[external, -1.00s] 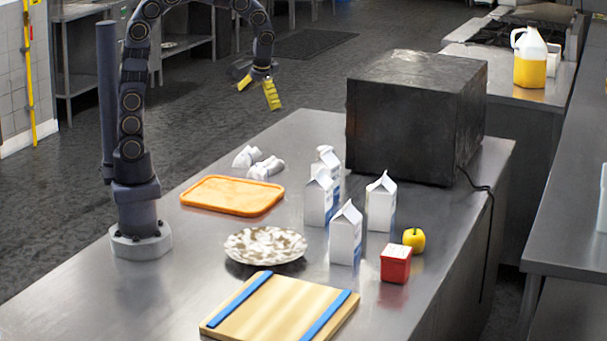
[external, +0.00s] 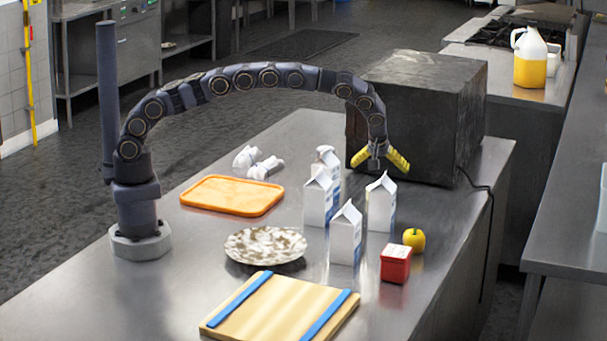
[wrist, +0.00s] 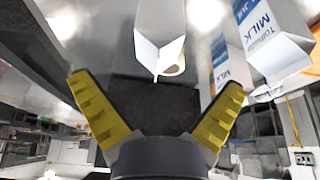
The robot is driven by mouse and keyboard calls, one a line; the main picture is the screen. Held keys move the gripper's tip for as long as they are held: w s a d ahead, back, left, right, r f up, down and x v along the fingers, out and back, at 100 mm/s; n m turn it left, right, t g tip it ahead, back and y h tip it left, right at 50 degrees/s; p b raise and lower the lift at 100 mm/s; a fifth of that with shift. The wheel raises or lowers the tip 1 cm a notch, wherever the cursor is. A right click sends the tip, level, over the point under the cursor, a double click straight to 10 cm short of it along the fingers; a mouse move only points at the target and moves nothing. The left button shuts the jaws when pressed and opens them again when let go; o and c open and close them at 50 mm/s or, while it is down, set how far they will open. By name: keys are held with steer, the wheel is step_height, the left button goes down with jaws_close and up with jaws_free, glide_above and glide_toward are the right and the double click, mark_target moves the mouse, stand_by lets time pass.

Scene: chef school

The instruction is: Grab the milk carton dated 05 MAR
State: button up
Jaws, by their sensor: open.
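Several white gable-top milk cartons stand upright on the steel table. In the external view, one is at the right (external: 381,207), one nearest the camera (external: 345,238), one at the left (external: 318,203), and another is partly hidden behind it (external: 328,157). No date is legible there. My gripper (external: 380,160) is open and empty, pointing down just above the right carton. In the wrist view, my yellow fingers are spread (wrist: 160,88); a carton top (wrist: 159,35) lies between and beyond them. A second carton (wrist: 265,40) at right shows "MILK" and part of "JUL".
A big dark box (external: 430,115) stands close behind my gripper. A red box (external: 395,264) and yellow apple-like item (external: 414,240) sit right of the cartons. A plate (external: 265,246), orange tray (external: 232,196), cutting board (external: 280,308) and white crumpled items (external: 258,163) lie left and in front.

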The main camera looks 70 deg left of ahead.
mark_target(382, 189)
steer(key=x, duration=0.7)
steer(key=shift+w+a+f, duration=0.2)
steer(key=shift+w+a, duration=0.05)
steer(key=c, duration=1.2)
